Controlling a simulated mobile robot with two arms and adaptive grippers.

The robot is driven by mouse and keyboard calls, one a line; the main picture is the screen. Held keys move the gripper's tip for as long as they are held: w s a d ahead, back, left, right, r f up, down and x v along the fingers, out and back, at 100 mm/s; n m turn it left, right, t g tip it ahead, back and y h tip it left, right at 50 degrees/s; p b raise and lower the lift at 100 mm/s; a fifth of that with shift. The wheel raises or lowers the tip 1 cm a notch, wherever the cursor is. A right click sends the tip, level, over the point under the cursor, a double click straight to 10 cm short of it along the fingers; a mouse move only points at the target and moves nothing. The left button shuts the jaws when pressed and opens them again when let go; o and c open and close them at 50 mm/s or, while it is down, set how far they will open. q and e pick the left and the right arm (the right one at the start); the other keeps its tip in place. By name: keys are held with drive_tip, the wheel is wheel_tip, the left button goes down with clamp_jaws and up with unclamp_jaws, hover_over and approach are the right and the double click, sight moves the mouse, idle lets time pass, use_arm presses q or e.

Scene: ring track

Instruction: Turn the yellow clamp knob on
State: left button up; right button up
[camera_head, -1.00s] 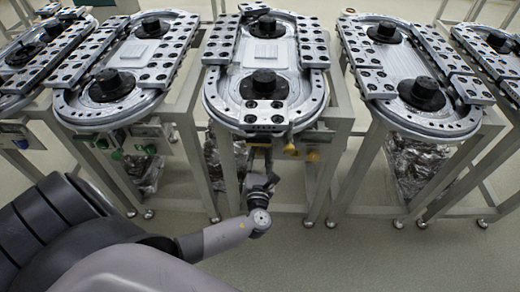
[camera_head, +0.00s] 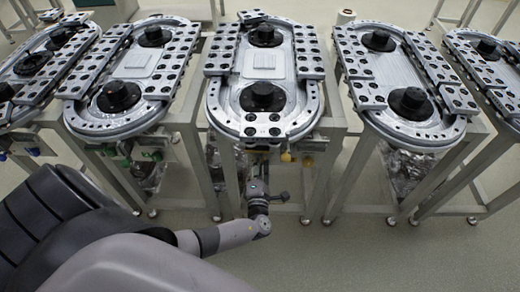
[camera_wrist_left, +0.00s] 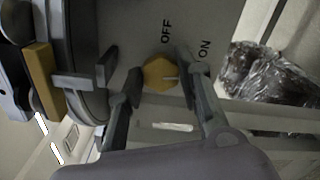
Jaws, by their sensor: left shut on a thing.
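The yellow knob (camera_wrist_left: 160,73) is a faceted knob with a pale line on its face. It sits on a grey panel marked OFF and ON in the left wrist view. The pale line lies toward its right side, below the labels. My left gripper (camera_wrist_left: 159,75) has one finger on each side of the knob and is shut on it. In the head view my left gripper (camera_head: 258,168) is at the front of the middle ring track (camera_head: 312,118), below its edge. The knob's grip is not clear there. My right gripper is not in view.
A yellow block (camera_wrist_left: 41,80) and a grey bracket are left of the knob. A crumpled plastic bag (camera_wrist_left: 262,75) is to the right. Neighbouring ring tracks (camera_head: 128,120) stand on both sides on metal frames. The floor in front is clear.

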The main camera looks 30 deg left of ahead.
use_arm(q)
drive_tip(key=shift+m+p, duration=0.35)
drive_tip(key=shift+m, duration=0.45)
drive_tip(key=o, duration=1.1)
drive_tip(key=shift+o, duration=0.2)
drive_tip(key=v, duration=1.2)
